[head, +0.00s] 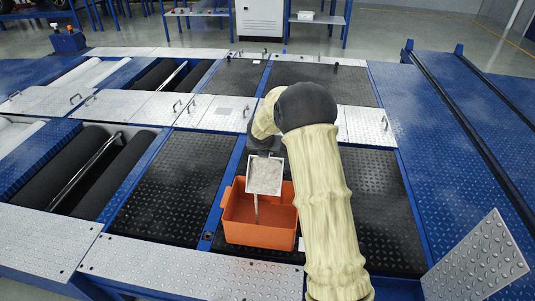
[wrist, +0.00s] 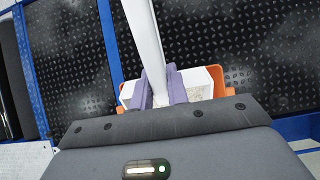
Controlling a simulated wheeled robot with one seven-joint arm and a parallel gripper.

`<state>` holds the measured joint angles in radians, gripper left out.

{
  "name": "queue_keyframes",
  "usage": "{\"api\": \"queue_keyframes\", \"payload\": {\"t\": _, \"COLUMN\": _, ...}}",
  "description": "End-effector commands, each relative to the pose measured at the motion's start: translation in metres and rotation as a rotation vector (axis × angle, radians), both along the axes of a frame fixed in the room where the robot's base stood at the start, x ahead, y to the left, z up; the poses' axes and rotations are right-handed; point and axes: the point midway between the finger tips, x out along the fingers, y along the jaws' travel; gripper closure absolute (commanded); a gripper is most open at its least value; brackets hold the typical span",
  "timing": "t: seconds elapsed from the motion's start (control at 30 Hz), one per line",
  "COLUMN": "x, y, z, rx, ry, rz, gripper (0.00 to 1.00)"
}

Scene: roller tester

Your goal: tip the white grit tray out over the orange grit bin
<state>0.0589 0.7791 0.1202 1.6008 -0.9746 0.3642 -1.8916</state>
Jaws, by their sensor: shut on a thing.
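The white grit tray (head: 264,175) is in the head view, above the back part of the orange grit bin (head: 260,236). Its face, with pale grey inside, is turned toward the head camera, so it looks steeply tilted. A thin pale strip runs down from it in front of the bin's inside; I cannot tell whether it is the handle or falling grit. My gripper (wrist: 160,90) is shut on the tray's white handle (wrist: 146,38) in the wrist view. The tray (wrist: 200,84) partly shows behind the fingers, with the bin's orange edge (wrist: 246,82) beyond.
The bin stands on black checkered plates (head: 172,185) framed in blue. Dark rollers (head: 118,180) lie in a pit at the left. Blue ramps with rails (head: 450,140) run along the right side.

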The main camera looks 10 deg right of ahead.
Motion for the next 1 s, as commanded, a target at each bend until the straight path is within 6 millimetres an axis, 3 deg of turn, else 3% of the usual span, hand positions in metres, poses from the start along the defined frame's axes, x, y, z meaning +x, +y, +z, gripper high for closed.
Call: {"api": "queue_keyframes", "payload": {"t": 1.0, "x": -0.012, "y": 0.005, "z": 0.006, "rx": -0.036, "ry": -0.092, "rz": 0.0, "gripper": 1.0}}
